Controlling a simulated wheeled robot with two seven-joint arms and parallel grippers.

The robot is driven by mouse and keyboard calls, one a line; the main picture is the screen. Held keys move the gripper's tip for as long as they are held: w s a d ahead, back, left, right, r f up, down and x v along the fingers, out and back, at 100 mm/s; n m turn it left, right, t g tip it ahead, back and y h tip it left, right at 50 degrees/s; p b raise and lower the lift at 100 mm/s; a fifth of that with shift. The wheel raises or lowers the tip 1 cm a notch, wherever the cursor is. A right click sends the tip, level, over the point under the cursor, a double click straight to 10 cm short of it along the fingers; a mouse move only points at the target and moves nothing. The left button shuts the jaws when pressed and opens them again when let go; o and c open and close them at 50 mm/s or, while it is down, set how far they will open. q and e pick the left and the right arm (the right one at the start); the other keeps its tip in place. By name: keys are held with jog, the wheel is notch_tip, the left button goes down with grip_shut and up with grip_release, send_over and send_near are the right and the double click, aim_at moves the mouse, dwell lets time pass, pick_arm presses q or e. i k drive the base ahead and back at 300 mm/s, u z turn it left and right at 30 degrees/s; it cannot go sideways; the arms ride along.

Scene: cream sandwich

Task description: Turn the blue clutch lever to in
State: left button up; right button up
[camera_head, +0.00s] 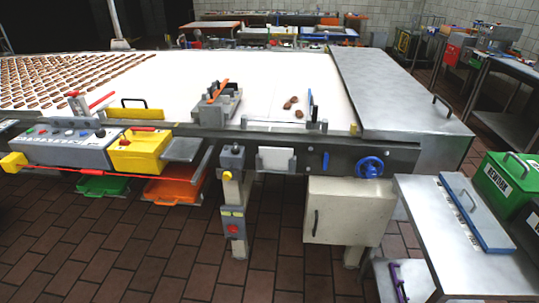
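A small upright blue piece (326,162), which looks like the blue clutch lever, is on the dark front rail of the conveyor machine (290,159), left of a blue handwheel (369,167). It is small here, and I cannot tell whether it is set in or out. Neither of my grippers is in view.
A beige cabinet (345,212) hangs below the rail. A grey post with a red button (233,230) stands left of it. A metal side table (465,235) with a blue-edged tray and a green REWORK bin (505,183) are at the right. Tiled floor in front is mostly clear.

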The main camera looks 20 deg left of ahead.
aim_at(326, 156)
jog(key=u, duration=0.7)
jog(key=i, duration=1.1)
jog(key=u, duration=0.05)
